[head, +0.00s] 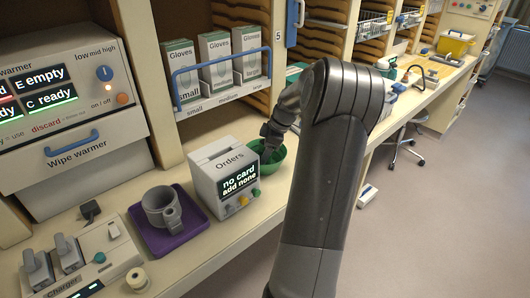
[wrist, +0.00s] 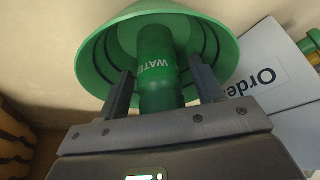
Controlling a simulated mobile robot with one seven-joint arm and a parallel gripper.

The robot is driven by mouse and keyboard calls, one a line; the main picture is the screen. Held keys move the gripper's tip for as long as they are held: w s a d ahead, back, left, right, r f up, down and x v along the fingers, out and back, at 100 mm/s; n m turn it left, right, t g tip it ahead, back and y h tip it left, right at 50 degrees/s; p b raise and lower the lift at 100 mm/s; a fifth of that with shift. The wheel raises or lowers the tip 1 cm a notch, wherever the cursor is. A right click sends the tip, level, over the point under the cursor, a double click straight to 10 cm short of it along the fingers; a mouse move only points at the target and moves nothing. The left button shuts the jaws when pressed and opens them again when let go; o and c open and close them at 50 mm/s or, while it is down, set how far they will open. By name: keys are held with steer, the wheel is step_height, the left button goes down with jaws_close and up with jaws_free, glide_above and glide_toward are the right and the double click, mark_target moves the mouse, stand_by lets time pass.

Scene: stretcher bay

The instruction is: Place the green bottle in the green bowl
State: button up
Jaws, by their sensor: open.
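The green bowl (head: 272,168) stands on the counter just right of the orders box in the head view. It also fills the top of the wrist view (wrist: 226,45). The green bottle (wrist: 156,66), with "WATER" lettering, is seen against the inside of the bowl in the wrist view. My gripper (wrist: 162,88) is open, one finger on each side of the bottle, with small gaps visible. In the head view my gripper (head: 268,143) reaches down into the bowl, and the bottle is hidden there. Whether the bottle's base touches the bowl's bottom cannot be told.
The orders box (head: 224,172) stands close beside the bowl, left of it. Left of the box a grey mug (head: 160,207) sits on a purple tray (head: 188,235). Glove boxes (head: 215,60) stand on a shelf behind, with a blue rail (head: 222,68) in front.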

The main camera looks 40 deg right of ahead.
steer(key=v, duration=1.2)
steer(key=shift+m+g+h, duration=0.4)
steer(key=shift+m+h, duration=0.4)
steer(key=shift+m, duration=0.1)
steer(key=a+r, duration=0.1)
steer(key=a, duration=0.3)
steer(key=a+r, duration=0.1)
steer(key=a, duration=0.4)
steer(key=w+a+r, duration=0.1)
steer(key=a+r, duration=0.1)
steer(key=a, duration=0.3)
steer(key=shift+a+r, duration=0.1)
steer(key=shift+a, duration=0.05)
steer(key=s+a, duration=0.1)
steer(key=a, duration=0.2)
steer(key=s+a+r+m+h, duration=0.1)
steer(key=a, duration=0.3)
steer(key=s+a+r+m, duration=0.1)
steer(key=a, duration=0.3)
steer(key=shift+s+r+h, duration=0.15)
steer(key=shift+r+h, duration=0.05)
steer(key=shift+h, duration=0.1)
steer(key=s+a+f+m+t, duration=0.2)
steer(key=s+a+m, duration=0.3)
steer(key=s+a, duration=1)
steer(key=shift+s+f+t, duration=0.3)
steer(key=shift+s+t, duration=0.25)
steer(key=shift+t, duration=0.05)
